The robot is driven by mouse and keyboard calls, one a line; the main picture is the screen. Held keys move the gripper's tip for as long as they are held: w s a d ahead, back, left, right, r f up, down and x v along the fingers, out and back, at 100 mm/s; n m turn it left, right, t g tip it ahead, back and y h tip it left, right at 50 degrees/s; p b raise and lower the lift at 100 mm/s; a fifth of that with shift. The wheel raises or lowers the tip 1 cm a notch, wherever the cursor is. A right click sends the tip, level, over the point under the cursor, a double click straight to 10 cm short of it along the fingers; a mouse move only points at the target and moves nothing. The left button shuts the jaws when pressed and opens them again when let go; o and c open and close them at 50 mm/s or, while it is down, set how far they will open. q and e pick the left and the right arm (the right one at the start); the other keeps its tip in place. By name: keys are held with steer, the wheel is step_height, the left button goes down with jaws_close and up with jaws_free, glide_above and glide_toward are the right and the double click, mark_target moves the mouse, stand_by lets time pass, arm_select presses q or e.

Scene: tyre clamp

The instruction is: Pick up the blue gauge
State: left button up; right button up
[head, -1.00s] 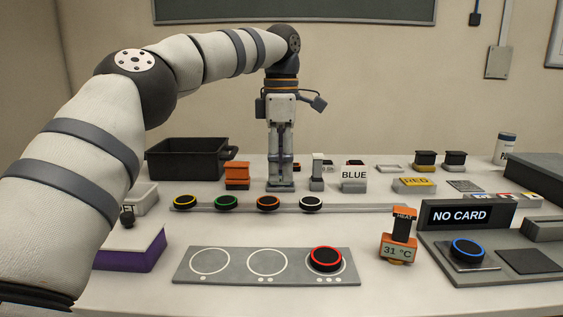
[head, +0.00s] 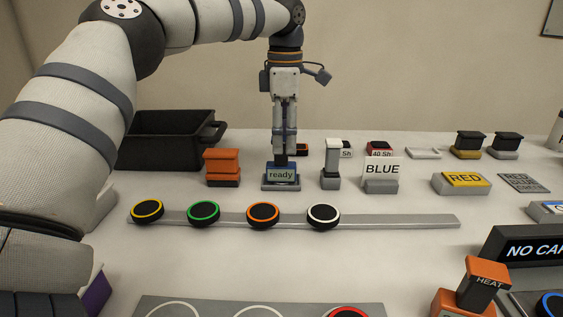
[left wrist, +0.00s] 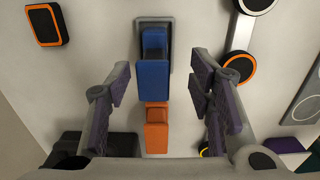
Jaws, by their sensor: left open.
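The blue gauge (head: 282,173) stands on a grey stand on the table and shows a display reading "ready". In the left wrist view the blue gauge (left wrist: 154,82) appears between the two fingers, with clear gaps on both sides. My left gripper (head: 284,157) points straight down over the gauge in the head view, its fingers at the gauge's upper part. In the left wrist view my left gripper (left wrist: 160,88) is open and holds nothing. My right gripper is not in view.
An orange block (head: 222,166) stands just left of the gauge; a white-topped grey post (head: 332,165) and the BLUE sign (head: 382,170) stand right. A black bin (head: 165,142) is behind left. A rail (head: 400,221) with several coloured-rim discs lies in front.

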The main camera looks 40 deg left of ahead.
mark_target(281, 164)
arm_select(q)
steer(key=f, duration=0.2)
steer(key=f+b, duration=0.1)
steer(key=f, duration=0.2)
steer(key=a+f, duration=0.1)
steer(key=f, duration=0.1)
steer(key=shift+f, duration=0.3)
steer(key=shift+r, duration=0.15)
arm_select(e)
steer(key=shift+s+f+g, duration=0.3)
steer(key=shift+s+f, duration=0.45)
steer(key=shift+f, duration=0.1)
arm_select(q)
jaws_close()
